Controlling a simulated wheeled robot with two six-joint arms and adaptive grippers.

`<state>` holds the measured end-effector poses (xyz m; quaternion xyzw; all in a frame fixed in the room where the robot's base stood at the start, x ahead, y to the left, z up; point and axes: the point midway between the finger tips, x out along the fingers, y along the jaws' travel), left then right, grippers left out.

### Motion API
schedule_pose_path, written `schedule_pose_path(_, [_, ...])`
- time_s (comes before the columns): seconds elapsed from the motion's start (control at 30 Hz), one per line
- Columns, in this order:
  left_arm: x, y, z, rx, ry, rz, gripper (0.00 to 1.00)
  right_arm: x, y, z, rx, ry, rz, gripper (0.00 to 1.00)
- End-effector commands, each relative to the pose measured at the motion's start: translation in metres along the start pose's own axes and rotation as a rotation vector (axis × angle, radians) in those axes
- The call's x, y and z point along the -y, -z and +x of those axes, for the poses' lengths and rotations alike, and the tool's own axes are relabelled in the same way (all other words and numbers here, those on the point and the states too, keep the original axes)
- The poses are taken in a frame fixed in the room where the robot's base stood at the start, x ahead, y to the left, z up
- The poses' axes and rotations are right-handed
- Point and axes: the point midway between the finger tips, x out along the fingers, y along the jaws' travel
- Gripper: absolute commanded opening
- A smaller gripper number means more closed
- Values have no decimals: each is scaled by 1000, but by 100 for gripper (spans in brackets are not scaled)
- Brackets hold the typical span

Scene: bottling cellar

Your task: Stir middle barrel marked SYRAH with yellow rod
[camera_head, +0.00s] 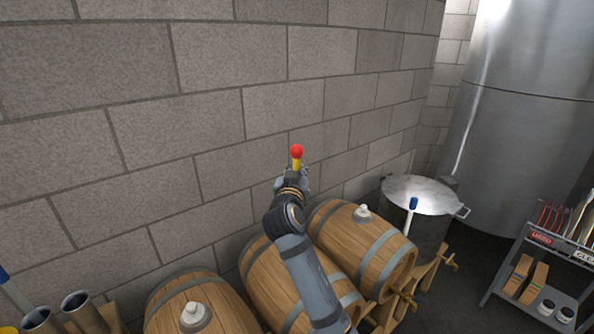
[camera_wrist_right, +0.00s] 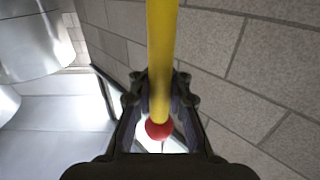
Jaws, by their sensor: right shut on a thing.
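My right gripper (camera_head: 294,180) is shut on the yellow rod (camera_head: 297,165), just below its red ball end (camera_head: 296,151), high over the barrels and in front of the wall. The wrist view shows the rod (camera_wrist_right: 162,50) between the fingers (camera_wrist_right: 158,95), with the red ball (camera_wrist_right: 158,129) nearer the palm. In the head view, the rod's lower part is hidden by my gripper and arm. The middle barrel (camera_head: 258,275) lies on its side, partly covered by my right arm; its top opening and any SYRAH marking cannot be seen. My left gripper is out of view.
The left barrel (camera_head: 222,317) and right barrel (camera_head: 340,228) have pale bungs on top. A lidded metal pot (camera_head: 425,190) stands behind a blue-tipped stick (camera_head: 412,203). A tool cart (camera_head: 500,281) is at right, metal tubes (camera_head: 38,320) at lower left. The block wall is close behind.

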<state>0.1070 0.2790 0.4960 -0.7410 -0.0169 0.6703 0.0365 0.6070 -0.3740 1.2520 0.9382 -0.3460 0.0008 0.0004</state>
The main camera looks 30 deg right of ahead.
Motion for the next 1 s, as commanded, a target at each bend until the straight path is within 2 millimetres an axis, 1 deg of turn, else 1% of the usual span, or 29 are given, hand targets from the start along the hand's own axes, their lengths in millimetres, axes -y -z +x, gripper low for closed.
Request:
schedule_pose_path(0.17, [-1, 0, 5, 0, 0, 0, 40, 0, -5, 0, -1, 0, 0, 0])
schedule_pose_path(0.7, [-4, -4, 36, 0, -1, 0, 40, 0, -38, -1, 0, 0, 0, 0])
schedule_pose_path(0.8, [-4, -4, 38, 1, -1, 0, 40, 0, -40, -1, 0, 0, 1, 0])
schedule_pose_path(1.0, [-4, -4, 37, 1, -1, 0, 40, 0, -39, -1, -1, 0, 0, 0])
